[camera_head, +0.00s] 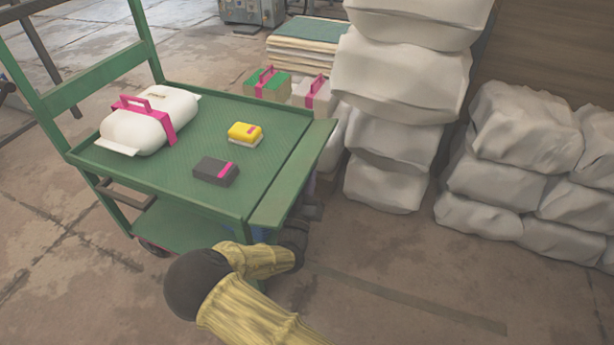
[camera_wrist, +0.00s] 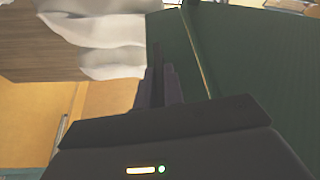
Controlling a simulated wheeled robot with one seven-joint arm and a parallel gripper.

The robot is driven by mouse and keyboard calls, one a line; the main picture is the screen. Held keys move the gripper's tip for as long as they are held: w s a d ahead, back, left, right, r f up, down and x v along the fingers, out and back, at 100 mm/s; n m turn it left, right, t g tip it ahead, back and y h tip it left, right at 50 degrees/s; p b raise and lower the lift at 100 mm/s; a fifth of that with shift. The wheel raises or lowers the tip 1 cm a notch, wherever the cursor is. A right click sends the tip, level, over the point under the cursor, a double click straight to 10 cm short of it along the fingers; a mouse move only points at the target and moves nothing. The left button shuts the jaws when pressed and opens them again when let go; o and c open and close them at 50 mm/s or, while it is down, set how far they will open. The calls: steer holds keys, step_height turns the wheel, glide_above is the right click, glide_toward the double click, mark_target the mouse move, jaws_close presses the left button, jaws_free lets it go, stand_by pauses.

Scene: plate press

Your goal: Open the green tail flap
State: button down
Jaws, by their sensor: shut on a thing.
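The green tail flap (camera_head: 293,178) is at the right end of the green cart (camera_head: 262,137), beside its deck. It reaches outward from the deck, roughly level with it, and a thin seam runs between them. My gripper (camera_head: 311,203) is at the flap's outer edge, shut on it, and partly hidden by the flap. In the wrist view my gripper's dark fingers (camera_wrist: 160,88) are close together against the large green panel (camera_wrist: 240,60). The exact contact of the fingertips is too dark to see.
On the deck lie a white bundle with a pink handle (camera_head: 150,118), a yellow block (camera_head: 245,132) and a dark block (camera_head: 216,171). Stacked white sacks (camera_head: 400,75) stand behind the flap, more sacks (camera_head: 500,180) at right. Floor (camera_head: 400,260) right of the cart is clear.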

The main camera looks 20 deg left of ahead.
steer(key=shift+f, duration=0.1)
steer(key=c, duration=1.5)
jaws_free()
steer(key=shift+s, duration=0.2)
steer(key=a+p+v, duration=0.1)
steer(key=p+v, duration=0.4)
steer(key=v, duration=1.2)
steer(key=shift+d, duration=0.4)
steer(key=shift+f, duration=0.1)
